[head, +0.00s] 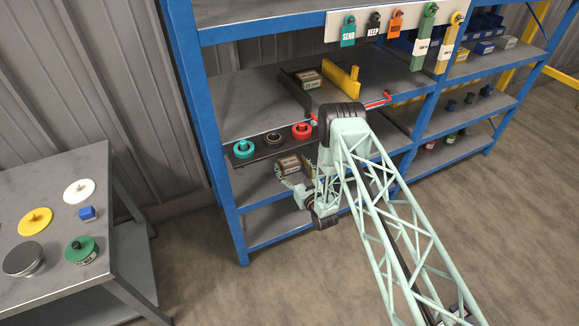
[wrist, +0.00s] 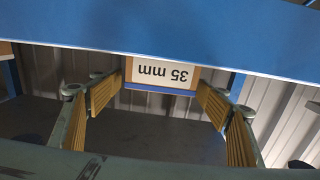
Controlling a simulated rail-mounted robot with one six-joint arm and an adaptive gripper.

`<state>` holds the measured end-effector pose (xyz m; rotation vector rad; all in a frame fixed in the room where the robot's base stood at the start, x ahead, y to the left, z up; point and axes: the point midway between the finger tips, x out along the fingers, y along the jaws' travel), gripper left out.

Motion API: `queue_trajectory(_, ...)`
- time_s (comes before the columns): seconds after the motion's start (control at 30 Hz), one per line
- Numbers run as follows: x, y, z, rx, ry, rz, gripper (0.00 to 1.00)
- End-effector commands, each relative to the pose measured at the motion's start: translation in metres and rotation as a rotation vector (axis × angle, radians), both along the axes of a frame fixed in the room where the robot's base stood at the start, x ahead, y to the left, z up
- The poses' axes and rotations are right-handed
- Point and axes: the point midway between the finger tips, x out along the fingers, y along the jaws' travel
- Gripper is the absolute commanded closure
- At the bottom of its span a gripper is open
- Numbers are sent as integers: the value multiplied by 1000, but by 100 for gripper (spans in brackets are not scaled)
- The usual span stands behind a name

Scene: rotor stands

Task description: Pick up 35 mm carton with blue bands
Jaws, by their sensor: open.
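In the wrist view a brown carton (wrist: 161,74) with a white "35 mm" label, upside down, shows a blue band along its edge. My gripper (wrist: 162,92) is open, with its yellow-padded fingers on the left and right of the carton. I cannot tell whether the fingertips reach past its face; no grip on it shows. In the head view my gripper (head: 290,187) is at the lower part of the blue rack, by a brown carton (head: 289,164). Its label is too small to read there, and my arm hides part of that shelf.
A blue shelf beam (wrist: 160,30) crosses the wrist view close to the carton. A dark strip with teal, black and red round parts (head: 302,130) lies above my gripper. A grey table (head: 100,165) stands left.

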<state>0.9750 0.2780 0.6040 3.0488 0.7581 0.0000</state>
Motion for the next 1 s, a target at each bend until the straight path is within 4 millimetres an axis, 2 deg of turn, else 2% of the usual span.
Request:
queue_trajectory(0.23,0,0,0,0,0,0,30)
queue_trajectory(0.57,0,0,0,0,0,0,59)
queue_trajectory(1.0,0,0,5,0,-1,0,59)
